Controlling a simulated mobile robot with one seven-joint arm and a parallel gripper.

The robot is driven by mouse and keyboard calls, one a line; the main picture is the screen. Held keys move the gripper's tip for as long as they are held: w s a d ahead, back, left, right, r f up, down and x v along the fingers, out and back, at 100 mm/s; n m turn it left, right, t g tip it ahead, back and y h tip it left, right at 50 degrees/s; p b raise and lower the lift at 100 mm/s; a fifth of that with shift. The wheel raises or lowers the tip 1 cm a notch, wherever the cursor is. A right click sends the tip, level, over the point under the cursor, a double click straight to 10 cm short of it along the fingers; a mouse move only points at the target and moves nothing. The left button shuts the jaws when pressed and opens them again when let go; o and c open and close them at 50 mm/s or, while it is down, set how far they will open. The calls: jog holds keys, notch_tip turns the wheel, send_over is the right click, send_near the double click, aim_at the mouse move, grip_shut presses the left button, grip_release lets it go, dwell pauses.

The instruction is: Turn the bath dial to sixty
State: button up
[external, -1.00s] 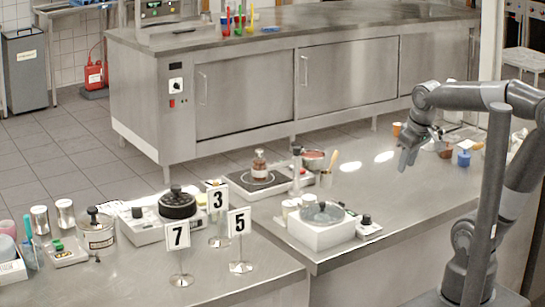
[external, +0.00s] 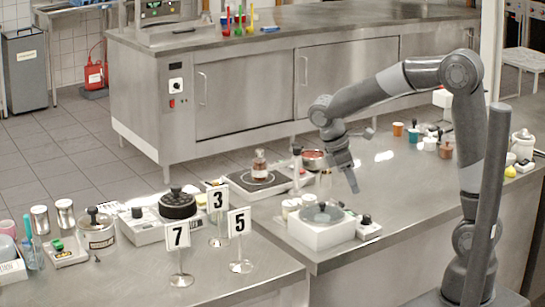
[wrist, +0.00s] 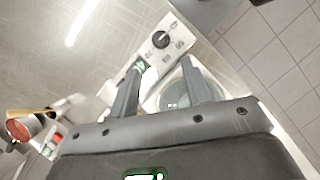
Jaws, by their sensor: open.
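The bath is a white box with a round clear basin (external: 323,214), standing on the front steel counter in the external view. Its small control panel sits at its right, with a black dial (external: 366,219) on top. In the wrist view the black dial (wrist: 160,39) is on a pale panel beyond my fingers, with dark marks too small to read. The round basin (wrist: 172,92) shows partly behind my right finger. My gripper (external: 353,189) is open and empty, pointing down above and behind the bath, apart from the dial. It also shows in the wrist view (wrist: 161,64).
Number signs (external: 239,235) and a scale are left. The counter right of the panel is clear.

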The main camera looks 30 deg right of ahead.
aim_at(366, 215)
jog(key=x, duration=1)
jog(key=shift+d+f, duration=0.1)
jog(key=shift+f, duration=0.05)
grip_shut()
